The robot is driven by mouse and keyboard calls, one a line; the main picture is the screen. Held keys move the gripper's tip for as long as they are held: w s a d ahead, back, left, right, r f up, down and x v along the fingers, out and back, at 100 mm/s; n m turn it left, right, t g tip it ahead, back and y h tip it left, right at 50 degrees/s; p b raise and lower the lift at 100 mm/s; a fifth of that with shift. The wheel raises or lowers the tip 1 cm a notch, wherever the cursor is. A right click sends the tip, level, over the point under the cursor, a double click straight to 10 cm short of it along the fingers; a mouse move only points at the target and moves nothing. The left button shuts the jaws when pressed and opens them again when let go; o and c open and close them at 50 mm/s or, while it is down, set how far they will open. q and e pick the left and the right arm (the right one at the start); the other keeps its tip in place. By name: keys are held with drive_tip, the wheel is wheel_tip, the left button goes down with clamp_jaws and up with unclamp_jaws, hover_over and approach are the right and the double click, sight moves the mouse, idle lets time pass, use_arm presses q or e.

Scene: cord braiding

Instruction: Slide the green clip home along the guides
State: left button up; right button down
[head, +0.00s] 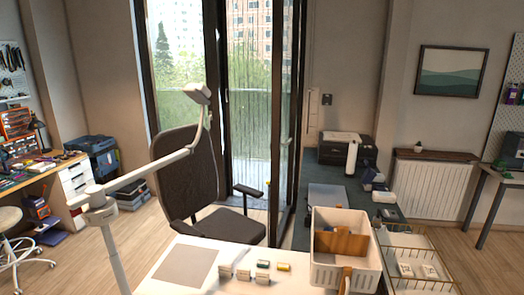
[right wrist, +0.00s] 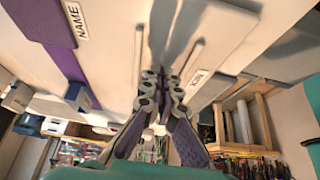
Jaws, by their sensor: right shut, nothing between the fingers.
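Several small pale blocks with coloured tops stand on the white table (head: 160,262) in the head view. One of them (head: 263,265) has a dark, perhaps greenish top, and another (head: 283,267) has a yellowish top. They are too small to tell which is the green clip, and I cannot make out the guides. My right gripper (right wrist: 160,75) is shut and empty in the right wrist view, with its fingertips together in front of pale, blurred surfaces. I cannot tell whether it touches them. My left gripper is not in view.
A grey mat (head: 186,266) lies left of the blocks. A white bin (head: 322,280) with brown pieces stands right of them, and a wire basket (head: 402,236) stands beyond it. A pale jointed arm stand (head: 150,168) rises at the left. An office chair (head: 190,175) stands behind the table.

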drive_tip(key=shift+w+a, duration=0.2)
drive_tip(key=shift+a, duration=0.7)
drive_tip(key=shift+w+a, duration=0.15)
drive_tip(key=shift+a, duration=0.75)
drive_tip(key=shift+w+a, duration=0.2)
drive_tip(key=shift+a, duration=0.7)
drive_tip(key=shift+a, duration=0.3)
drive_tip(key=shift+w+a, duration=0.15)
drive_tip(key=shift+a, duration=0.2)
drive_tip(key=shift+p+v, duration=1.65)
drive_tip(key=shift+v, duration=1.35)
drive_tip(key=shift+d+f, duration=0.1)
drive_tip(key=shift+f, duration=0.05)
